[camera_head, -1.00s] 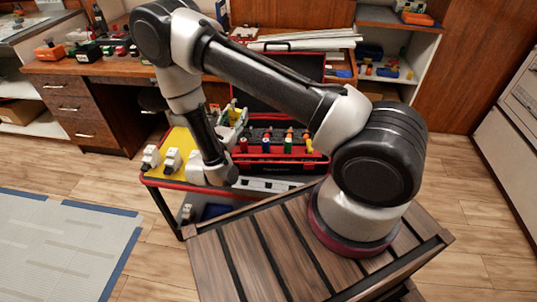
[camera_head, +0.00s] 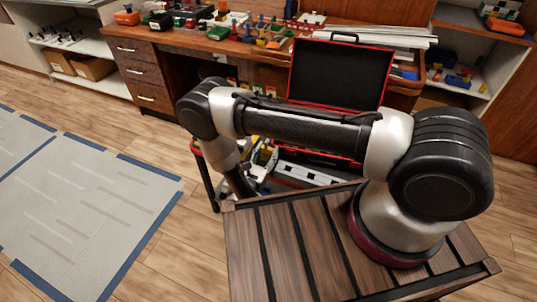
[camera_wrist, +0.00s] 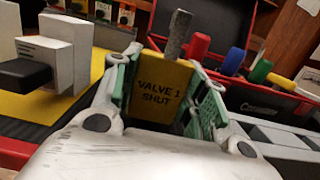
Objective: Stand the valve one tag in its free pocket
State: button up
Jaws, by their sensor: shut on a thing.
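The yellow valve one tag (camera_wrist: 158,95), printed "VALVE 1 SHUT", is upright between the green-padded fingers of my gripper (camera_wrist: 165,75) in the wrist view. My gripper is shut on it. The tag's lower edge is hidden behind the gripper body. A pale strip with dark slots (camera_wrist: 287,139) lies to the right of the gripper; it also shows in the head view (camera_head: 305,174). I cannot tell which slot is the free pocket. In the head view my arm hides most of the gripper and the tag.
An open red-edged case (camera_head: 340,73) stands behind the arm. Its red, blue, green and yellow handles show in the wrist view, the blue one (camera_wrist: 233,61) among them. A white breaker with a dark lever (camera_wrist: 60,55) stands close on the left. A cluttered bench (camera_head: 180,38) is farther back.

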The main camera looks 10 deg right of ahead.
jog(key=shift+f, duration=0.45)
jog(key=shift+f, duration=0.1)
jog(key=o, duration=0.7)
